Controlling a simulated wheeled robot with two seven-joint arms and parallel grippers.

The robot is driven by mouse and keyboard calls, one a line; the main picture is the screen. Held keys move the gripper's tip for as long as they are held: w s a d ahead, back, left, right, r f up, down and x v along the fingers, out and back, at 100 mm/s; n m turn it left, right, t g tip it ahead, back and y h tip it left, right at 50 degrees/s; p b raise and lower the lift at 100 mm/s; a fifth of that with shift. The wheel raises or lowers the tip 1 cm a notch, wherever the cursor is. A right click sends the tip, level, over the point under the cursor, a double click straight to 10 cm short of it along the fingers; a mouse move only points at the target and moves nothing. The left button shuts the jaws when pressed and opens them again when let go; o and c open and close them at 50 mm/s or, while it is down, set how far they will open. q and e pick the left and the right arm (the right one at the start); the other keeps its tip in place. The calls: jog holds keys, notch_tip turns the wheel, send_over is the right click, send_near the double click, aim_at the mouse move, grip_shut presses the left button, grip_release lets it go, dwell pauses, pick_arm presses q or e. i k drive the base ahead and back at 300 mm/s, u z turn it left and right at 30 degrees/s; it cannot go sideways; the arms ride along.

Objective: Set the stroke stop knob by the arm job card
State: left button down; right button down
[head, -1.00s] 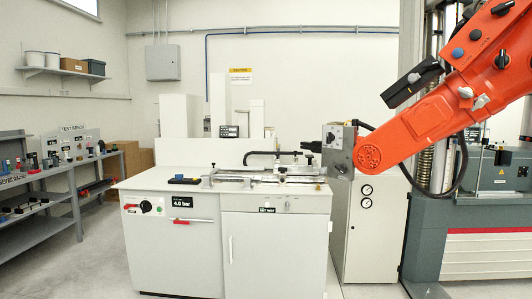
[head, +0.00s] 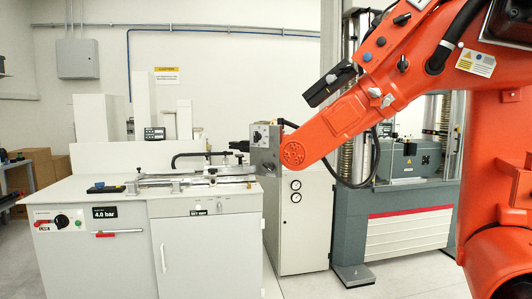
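I see several knobs and cannot tell which is the stroke stop knob. A small knob (head: 219,206) is on the right cabinet front, beside a black label (head: 198,211) whose text is too small to read. A black round knob (head: 62,220) is on the left panel, left of a "4.0 bar" display (head: 104,213). A dial (head: 258,138) shows on the grey box at the end of the orange industrial arm (head: 350,112). A yellow and white card or label (head: 475,62) is on that arm, its text unreadable. I cannot identify the job card. Neither of my grippers is in view.
The white workbench (head: 120,183) carries a metal slide fixture (head: 185,181). The orange arm fills the upper right, with its base (head: 500,262) at lower right. A grey and red machine (head: 410,225) stands behind it. Pale floor (head: 310,289) is open between bench and base.

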aim_at(257, 136)
jog(key=u, duration=0.65)
jog(key=i, duration=2.9)
jog(key=z, duration=0.45)
